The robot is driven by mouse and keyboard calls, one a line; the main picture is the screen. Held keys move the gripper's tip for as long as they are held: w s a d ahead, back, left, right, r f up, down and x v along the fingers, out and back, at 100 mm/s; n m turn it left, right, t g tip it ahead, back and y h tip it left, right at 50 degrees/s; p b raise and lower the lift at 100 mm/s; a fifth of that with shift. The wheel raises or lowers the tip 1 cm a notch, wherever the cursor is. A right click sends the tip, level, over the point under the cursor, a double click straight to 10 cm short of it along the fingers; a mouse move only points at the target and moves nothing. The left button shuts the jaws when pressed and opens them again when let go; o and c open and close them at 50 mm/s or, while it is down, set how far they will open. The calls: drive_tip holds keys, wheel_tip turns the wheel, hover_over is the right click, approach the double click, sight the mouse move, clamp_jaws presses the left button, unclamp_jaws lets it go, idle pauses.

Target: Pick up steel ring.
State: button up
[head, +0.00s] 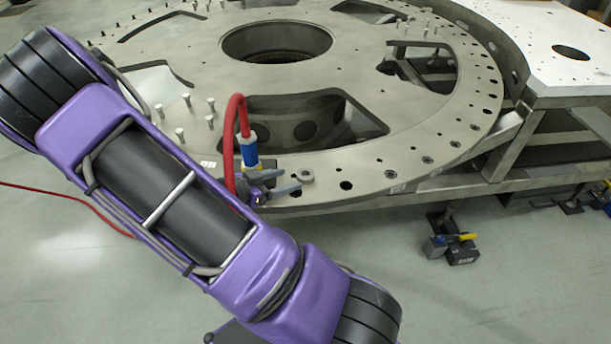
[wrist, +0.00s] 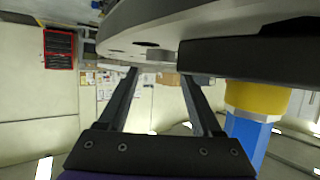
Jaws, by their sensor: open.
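The steel ring (head: 307,176) is a small grey ring lying on the turret plate (head: 400,130) near its front rim, beside a dark hole. In the head view my gripper (head: 296,181) is just left of the ring, with its two dark fingers spread and pointing toward it. In the wrist view the ring (wrist: 160,53) shows as a short grey cylinder against the plate, ahead of and between the open fingertips (wrist: 159,72). The jaws hold nothing. I cannot tell whether a finger touches the plate.
A blue connector (head: 249,152) with a red hose (head: 237,115) stands close behind my gripper. Several metal pins (head: 180,134) stand on the plate. Large cutouts (head: 300,122) open it behind the ring. A flat metal table (head: 560,80) adjoins at right.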

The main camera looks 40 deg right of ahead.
sight(309, 173)
drive_tip(key=x, duration=0.6)
drive_tip(key=shift+b, duration=0.35)
drive_tip(key=shift+c, duration=0.3)
clamp_jaws()
